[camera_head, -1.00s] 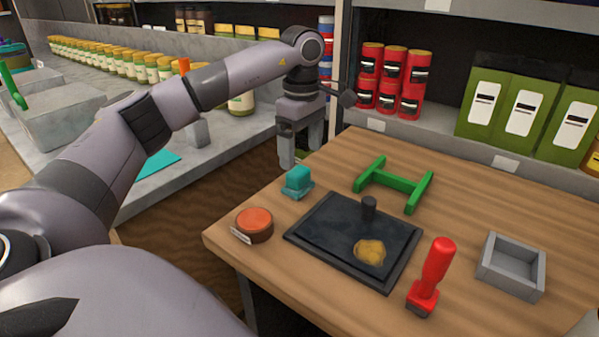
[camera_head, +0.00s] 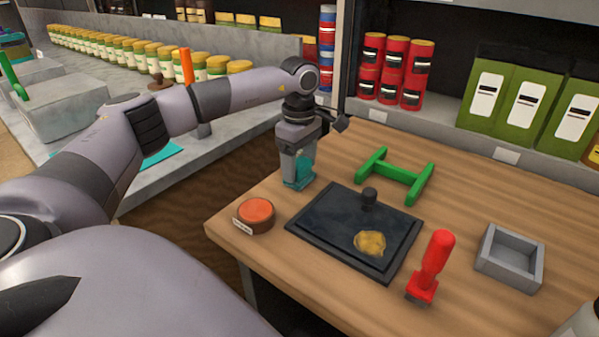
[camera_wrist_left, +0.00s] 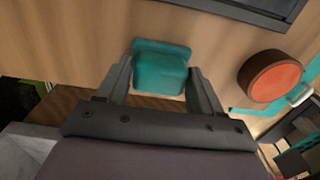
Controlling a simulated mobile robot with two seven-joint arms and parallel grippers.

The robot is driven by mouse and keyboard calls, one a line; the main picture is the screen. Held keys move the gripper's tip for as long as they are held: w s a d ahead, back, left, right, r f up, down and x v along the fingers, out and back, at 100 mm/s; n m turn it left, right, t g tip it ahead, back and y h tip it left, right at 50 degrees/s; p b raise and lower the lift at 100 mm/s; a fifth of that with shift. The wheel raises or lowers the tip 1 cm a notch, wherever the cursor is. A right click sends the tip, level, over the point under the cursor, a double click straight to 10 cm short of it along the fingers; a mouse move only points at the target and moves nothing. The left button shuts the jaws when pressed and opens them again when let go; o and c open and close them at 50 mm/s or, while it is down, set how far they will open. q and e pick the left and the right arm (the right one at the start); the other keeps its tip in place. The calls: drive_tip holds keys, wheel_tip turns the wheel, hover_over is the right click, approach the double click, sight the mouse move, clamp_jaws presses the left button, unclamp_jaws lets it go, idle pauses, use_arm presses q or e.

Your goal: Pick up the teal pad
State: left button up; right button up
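The teal pad (camera_head: 303,172) is a small teal block on a wider base, at the far left part of the wooden table. My left gripper (camera_head: 297,176) points down over it in the head view and partly hides it. In the left wrist view the pad (camera_wrist_left: 160,70) lies between the two fingers of my left gripper (camera_wrist_left: 160,78). The fingers are apart, one on each side of the block, with little room beside it. I cannot see a firm grip. My right gripper is not in view.
An orange-topped round button (camera_head: 256,213) stands close by the pad. A black tray (camera_head: 330,245) with a yellow lump, a green H-shaped piece (camera_head: 396,174), a red-handled tool (camera_head: 436,258) and a grey box (camera_head: 510,258) also stand on the table. A flat teal sheet (camera_head: 162,152) lies on the counter.

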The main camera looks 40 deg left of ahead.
use_arm(q)
drive_tip(key=c, duration=0.5)
drive_tip(key=shift+r, duration=0.1)
wheel_tip(320, 180, up, 14)
wheel_tip(320, 180, up, 5)
drive_tip(key=p, duration=0.2)
hover_over(300, 161)
drive_tip(key=shift+r, duration=0.45)
drive_tip(key=o, duration=0.5)
drive_tip(key=shift+c, duration=0.2)
drive_tip(key=shift+s, duration=0.1)
drive_tip(key=c, duration=0.3)
